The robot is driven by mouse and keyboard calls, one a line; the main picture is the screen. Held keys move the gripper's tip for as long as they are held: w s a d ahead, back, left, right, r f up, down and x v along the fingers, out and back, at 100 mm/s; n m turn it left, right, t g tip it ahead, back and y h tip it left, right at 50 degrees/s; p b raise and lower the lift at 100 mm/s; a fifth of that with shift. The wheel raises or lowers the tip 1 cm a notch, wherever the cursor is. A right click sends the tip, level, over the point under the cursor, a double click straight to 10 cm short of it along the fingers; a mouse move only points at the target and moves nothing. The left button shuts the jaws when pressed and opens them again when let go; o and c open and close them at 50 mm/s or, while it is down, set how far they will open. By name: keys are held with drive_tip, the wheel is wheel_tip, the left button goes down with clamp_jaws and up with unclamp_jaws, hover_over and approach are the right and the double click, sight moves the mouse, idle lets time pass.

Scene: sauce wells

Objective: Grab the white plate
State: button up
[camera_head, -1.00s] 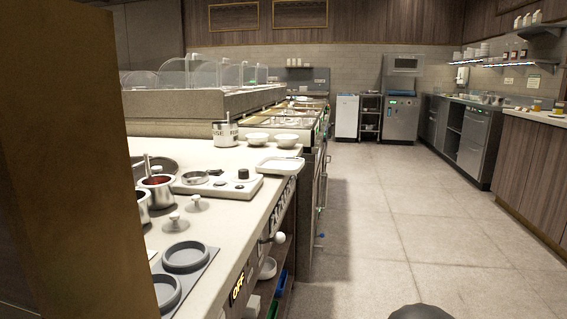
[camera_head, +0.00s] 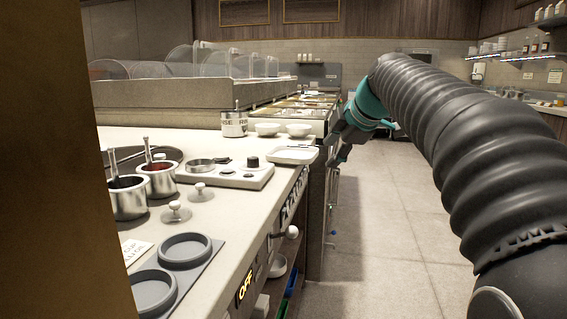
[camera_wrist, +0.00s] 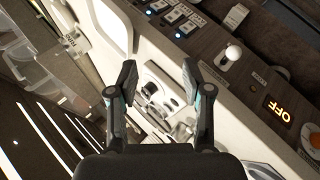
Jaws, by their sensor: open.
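The white plate (camera_head: 292,155) is a shallow, rounded rectangular dish. It lies flat on the pale counter near its right edge, beyond the white panel with knobs. In the wrist view, a white dish that appears to be this plate (camera_wrist: 103,24) shows at the upper left, beyond my left finger and not between the fingers. My gripper (camera_wrist: 158,76) is open and empty, its two dark fingers spread apart. In the head view my gripper (camera_head: 338,152) is just right of the plate, past the counter edge; its exact height and gap to the plate are hard to tell.
Two white bowls (camera_head: 298,130) and a labelled container (camera_head: 234,123) stand behind the plate. The knob panel (camera_head: 222,176) and steel pots (camera_head: 128,198) are nearer. A round white knob (camera_head: 292,232) juts from the counter front. The aisle floor (camera_head: 385,235) right of the counter is clear.

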drive_tip(key=w+d+r+n, duration=0.1)
drive_tip(key=w+r+n, duration=0.15)
drive_tip(key=w, duration=0.25)
drive_tip(key=n, duration=0.1)
approach(310, 160)
drive_tip(key=shift+t+y, duration=0.3)
drive_tip(key=x, duration=0.4)
drive_tip(key=shift+s+f+b, duration=0.1)
drive_tip(key=shift+f+b, duration=0.2)
drive_tip(key=shift+f, duration=0.25)
drive_tip(key=shift+x, duration=2.6)
drive_tip(key=shift+d+r, duration=0.1)
drive_tip(key=shift+r, duration=0.05)
clamp_jaws()
